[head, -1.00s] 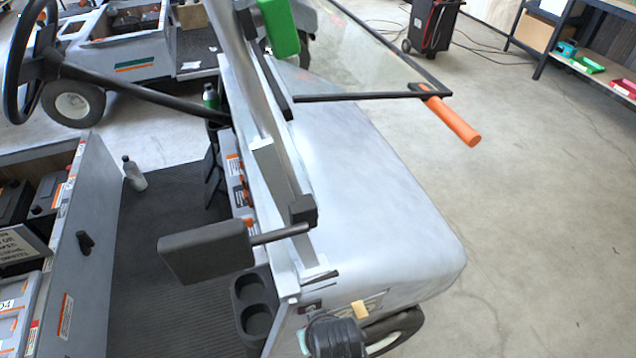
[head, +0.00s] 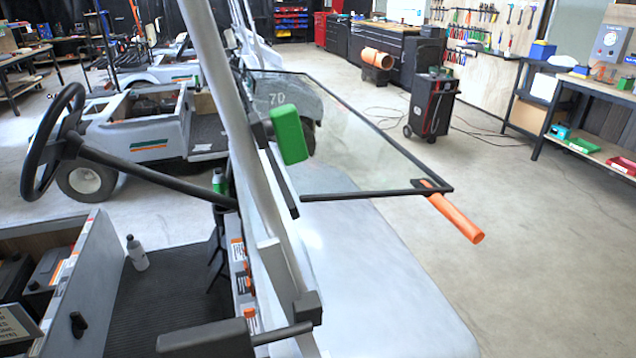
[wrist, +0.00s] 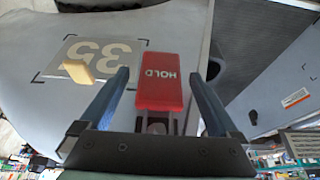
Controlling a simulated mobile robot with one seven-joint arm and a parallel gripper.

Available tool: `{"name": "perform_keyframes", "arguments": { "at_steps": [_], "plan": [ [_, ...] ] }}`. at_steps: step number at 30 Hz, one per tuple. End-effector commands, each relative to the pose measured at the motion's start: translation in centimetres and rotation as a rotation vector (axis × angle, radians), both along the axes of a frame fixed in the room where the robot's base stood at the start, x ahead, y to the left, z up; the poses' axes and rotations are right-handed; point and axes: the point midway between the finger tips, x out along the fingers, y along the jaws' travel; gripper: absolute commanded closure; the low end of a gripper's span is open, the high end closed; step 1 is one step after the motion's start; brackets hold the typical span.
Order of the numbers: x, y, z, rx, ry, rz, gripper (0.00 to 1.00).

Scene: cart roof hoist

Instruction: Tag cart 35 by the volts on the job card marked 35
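In the wrist view my gripper (wrist: 160,75) has its two dark fingers spread apart. A red block marked HOLD (wrist: 160,83) stands between them, with a visible gap on each side. A grey piece shows below the block; how it is attached is unclear. A plate marked 35 (wrist: 105,55) is on the pale cart body to the left, upside down in this view. A tan block (wrist: 78,72) partly overlaps the plate. In the head view the cart (head: 400,290) is in front, and my gripper is out of frame. A white printed card (head: 15,325) is at the lower left, unreadable.
The cart's glass panel with a black frame (head: 425,190) and an orange handle (head: 458,218) juts right. A green block (head: 289,134) is by the roof post. Another cart (head: 150,130) stands behind. A black wheeled machine (head: 432,105) and workbench (head: 590,150) are beyond clear floor.

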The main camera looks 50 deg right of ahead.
Motion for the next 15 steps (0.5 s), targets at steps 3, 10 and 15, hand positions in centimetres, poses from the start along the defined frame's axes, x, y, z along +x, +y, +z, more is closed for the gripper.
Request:
{"name": "perform_keyframes", "arguments": {
  "at_steps": [3,10,15],
  "plan": [
    [0.0,0.0,0.0,0.000,0.000,0.000,0.04],
    [-0.1,0.1,0.4,0.000,0.000,0.000,0.04],
    [-0.9,0.5,2.7,-0.001,-0.002,0.000,0.04]
  ]
}}
